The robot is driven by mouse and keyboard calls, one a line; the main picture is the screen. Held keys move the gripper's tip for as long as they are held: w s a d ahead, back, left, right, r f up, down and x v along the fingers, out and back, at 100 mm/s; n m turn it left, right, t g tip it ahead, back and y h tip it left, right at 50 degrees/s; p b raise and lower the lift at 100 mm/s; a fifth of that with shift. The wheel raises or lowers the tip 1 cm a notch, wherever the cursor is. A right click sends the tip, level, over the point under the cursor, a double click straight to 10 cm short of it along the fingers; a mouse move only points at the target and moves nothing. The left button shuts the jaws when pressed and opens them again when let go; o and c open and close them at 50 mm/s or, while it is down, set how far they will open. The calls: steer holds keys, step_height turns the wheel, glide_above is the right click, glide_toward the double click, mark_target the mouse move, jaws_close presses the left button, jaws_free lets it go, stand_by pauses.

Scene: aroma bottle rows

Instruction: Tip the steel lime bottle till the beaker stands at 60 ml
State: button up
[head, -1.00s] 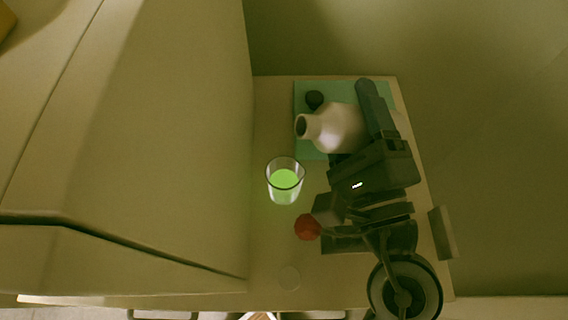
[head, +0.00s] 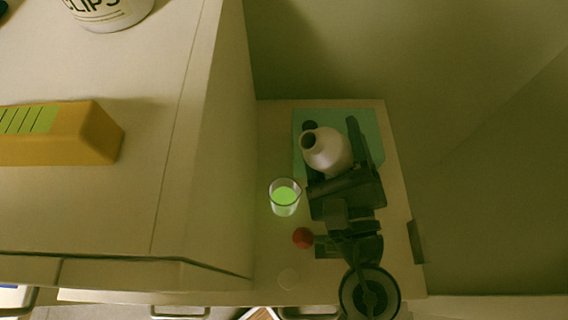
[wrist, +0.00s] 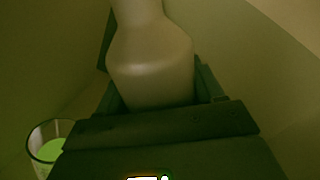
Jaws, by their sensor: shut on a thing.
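The steel lime bottle (head: 328,152) is pale and shiny, with its open dark mouth toward the upper left in the head view. My gripper (head: 338,160) is shut on the bottle's body and holds it above the green mat. In the wrist view the bottle (wrist: 150,62) stands between the fingers, its mouth out of the frame. The clear beaker (head: 285,206) stands on the table to the lower left of the bottle and holds bright green liquid. The beaker also shows at the lower left of the wrist view (wrist: 36,150). No stream shows, and the scale cannot be read.
A green mat (head: 370,124) lies on the small table (head: 270,130). A dark round object (head: 310,126) sits behind the bottle's mouth. A red ball-like object (head: 303,238) is near my arm. A tall cabinet (head: 215,150) borders the table on the left.

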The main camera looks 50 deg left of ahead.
steer(key=shift+r+m, duration=0.15)
steer(key=shift+m, duration=0.15)
steer(key=shift+w+r+m+p, duration=0.15)
steer(key=shift+m+p, duration=0.15)
steer(key=shift+p, duration=0.45)
steer(key=m+p, duration=0.1)
steer(key=p, duration=0.1)
steer(key=m+p, duration=0.1)
steer(key=m, duration=0.1)
steer(key=shift+w+d+h+p, duration=0.2)
steer(key=shift+w+h+p, duration=0.1)
steer(key=shift+w+p, duration=0.1)
steer(key=shift+w+d+f+m, duration=0.15)
steer(key=shift+f+m, duration=0.25)
steer(key=shift+m, duration=0.6)
steer(key=shift+w+f+m+h, duration=0.15)
steer(key=shift+m+h, duration=0.15)
steer(key=shift+m, duration=0.5)
steer(key=w+d+r, duration=0.2)
steer(key=w+r, duration=0.2)
steer(key=r, duration=0.1)
steer(key=shift+w, duration=0.3)
